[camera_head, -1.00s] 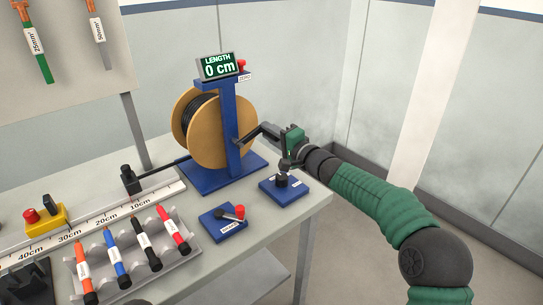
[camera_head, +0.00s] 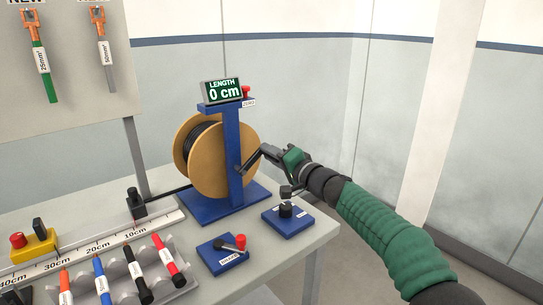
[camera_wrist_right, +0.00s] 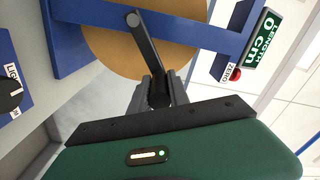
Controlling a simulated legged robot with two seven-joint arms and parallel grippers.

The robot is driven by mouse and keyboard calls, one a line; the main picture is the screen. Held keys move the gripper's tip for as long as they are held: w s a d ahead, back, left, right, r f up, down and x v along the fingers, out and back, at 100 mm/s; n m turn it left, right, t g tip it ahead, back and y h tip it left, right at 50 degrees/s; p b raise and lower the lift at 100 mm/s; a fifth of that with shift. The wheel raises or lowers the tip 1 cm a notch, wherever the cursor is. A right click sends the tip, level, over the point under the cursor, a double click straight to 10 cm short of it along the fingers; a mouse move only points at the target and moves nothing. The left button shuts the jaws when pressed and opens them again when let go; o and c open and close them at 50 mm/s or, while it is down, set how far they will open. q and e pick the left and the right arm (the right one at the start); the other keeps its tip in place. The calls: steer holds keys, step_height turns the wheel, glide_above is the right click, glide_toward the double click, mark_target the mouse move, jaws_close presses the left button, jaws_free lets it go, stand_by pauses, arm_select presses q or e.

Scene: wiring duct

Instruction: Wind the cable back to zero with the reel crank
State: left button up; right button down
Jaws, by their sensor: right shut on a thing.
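The cable reel (camera_head: 200,165) has tan flanges and stands in a blue frame (camera_head: 229,135) at the back of the bench. The length display (camera_head: 223,91) on top reads 0 cm. The black cable (camera_head: 167,194) runs left from the reel to a black guide (camera_head: 136,203). The dark crank arm (camera_head: 250,161) sticks out from the frame to the right; in the right wrist view the crank (camera_wrist_right: 144,42) leads into the jaws. My right gripper (camera_head: 272,153) is shut on the crank handle; the fingers (camera_wrist_right: 160,97) hide most of the handle. My left gripper is out of view.
A blue switch box with a black knob (camera_head: 286,212) and a blue box with a lever (camera_head: 224,252) stand in front of the reel. A red zero button (camera_head: 245,91) sits beside the display. Several markers lie in a grey tray (camera_head: 179,283) by the ruler (camera_head: 92,247).

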steer(key=c, duration=1.6)
jaws_free()
steer(key=shift+a+f, duration=0.1)
steer(key=shift+a, duration=0.1)
steer(key=o, duration=0.3)
steer(key=shift+a, duration=0.1)
steer(key=shift+o, duration=0.2)
steer(key=shift+s+d, duration=0.15)
steer(key=shift+d, duration=0.15)
steer(key=b+v, duration=0.4)
steer(key=v, duration=1.2)
steer(key=shift+s, duration=0.15)
